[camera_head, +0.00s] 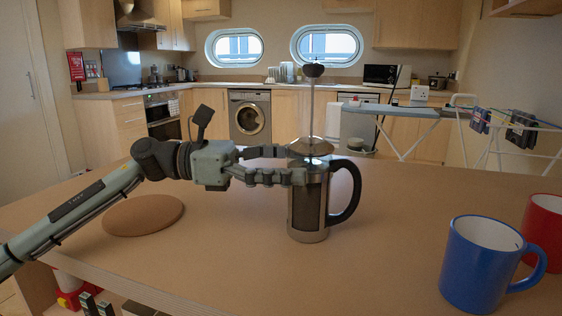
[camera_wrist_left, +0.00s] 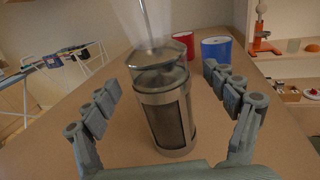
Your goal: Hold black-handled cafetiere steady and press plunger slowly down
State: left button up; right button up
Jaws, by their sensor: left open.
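The cafetiere (camera_head: 309,207) stands upright on the wooden table (camera_head: 400,232), with a metal frame and a dark body. Its black handle (camera_head: 348,190) points right. Its plunger rod is up, with the dark knob (camera_head: 314,70) high above the domed lid (camera_head: 310,147). My left gripper (camera_head: 300,165) is open at the cafetiere's upper body, its fingers reaching in from the left. In the left wrist view the cafetiere (camera_wrist_left: 168,115) stands between the two spread fingers (camera_wrist_left: 160,100), with visible gaps on both sides. The knob is out of that view. My right gripper is not in view.
A blue mug (camera_head: 474,268) and a red mug (camera_head: 545,226) stand at the table's right. A round brown mat (camera_head: 143,215) lies at the left under my left arm. An ironing board (camera_head: 392,110) and drying rack stand behind the table. The table between cafetiere and mugs is clear.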

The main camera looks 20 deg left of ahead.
aim_at(331, 164)
pick_arm(q)
jog(key=x, duration=0.5)
jog(key=shift+w+d, duration=0.15)
jog(key=shift+d, duration=0.25)
jog(key=shift+c, duration=0.2)
grip_shut()
